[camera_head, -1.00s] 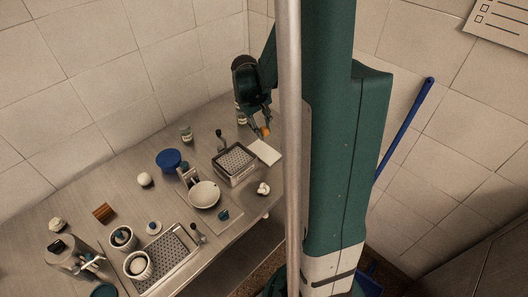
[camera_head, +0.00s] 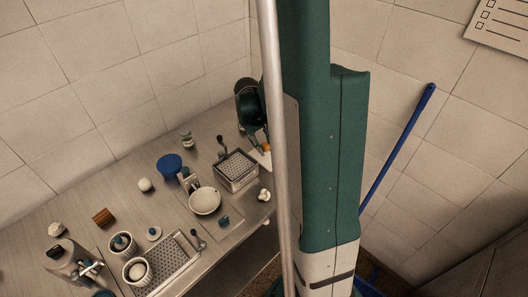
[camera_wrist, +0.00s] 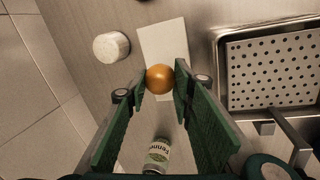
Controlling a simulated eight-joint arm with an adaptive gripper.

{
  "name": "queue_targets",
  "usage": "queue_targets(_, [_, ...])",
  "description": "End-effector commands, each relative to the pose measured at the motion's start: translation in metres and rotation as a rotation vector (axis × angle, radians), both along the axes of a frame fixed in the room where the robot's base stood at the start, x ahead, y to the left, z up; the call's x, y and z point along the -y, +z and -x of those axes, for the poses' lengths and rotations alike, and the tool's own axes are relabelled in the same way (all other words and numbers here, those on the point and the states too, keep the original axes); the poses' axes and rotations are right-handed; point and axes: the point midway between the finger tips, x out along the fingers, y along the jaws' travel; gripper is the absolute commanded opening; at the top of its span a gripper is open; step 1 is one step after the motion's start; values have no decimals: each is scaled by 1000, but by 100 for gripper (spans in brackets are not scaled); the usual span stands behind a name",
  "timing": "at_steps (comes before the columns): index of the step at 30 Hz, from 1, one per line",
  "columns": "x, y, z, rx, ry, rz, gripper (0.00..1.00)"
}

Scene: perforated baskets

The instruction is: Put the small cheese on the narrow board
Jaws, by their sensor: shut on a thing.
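My gripper (camera_wrist: 160,80) is shut on a small round orange thing (camera_wrist: 160,78), apparently the small cheese; its fingertips pinch it from both sides. The orange thing also shows in the head view (camera_head: 267,147), beside the column. The narrow board (camera_wrist: 162,40) is a pale, flat rectangle on the metal counter. In the wrist view the cheese appears in front of the board's lower half; I cannot tell whether it touches. In the head view only a sliver of the board (camera_head: 262,159) shows; my column hides the rest.
A perforated basket (camera_wrist: 270,112) stands right of the board, its handle towards my gripper. A white round thing (camera_wrist: 111,46) is left of the board. A labelled jar (camera_wrist: 157,156) stands below between my fingers. A white bowl (camera_head: 205,200) and blue bowl (camera_head: 169,166) are farther left.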

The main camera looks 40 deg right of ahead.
Motion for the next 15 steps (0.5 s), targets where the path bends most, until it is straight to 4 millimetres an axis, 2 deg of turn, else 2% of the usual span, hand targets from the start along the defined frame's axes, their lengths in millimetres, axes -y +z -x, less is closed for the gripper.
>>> queue_targets(8, [0, -3, 0, 0, 0, 0, 14])
queue_targets(15, [0, -23, 0, 0, 0, 0, 14])
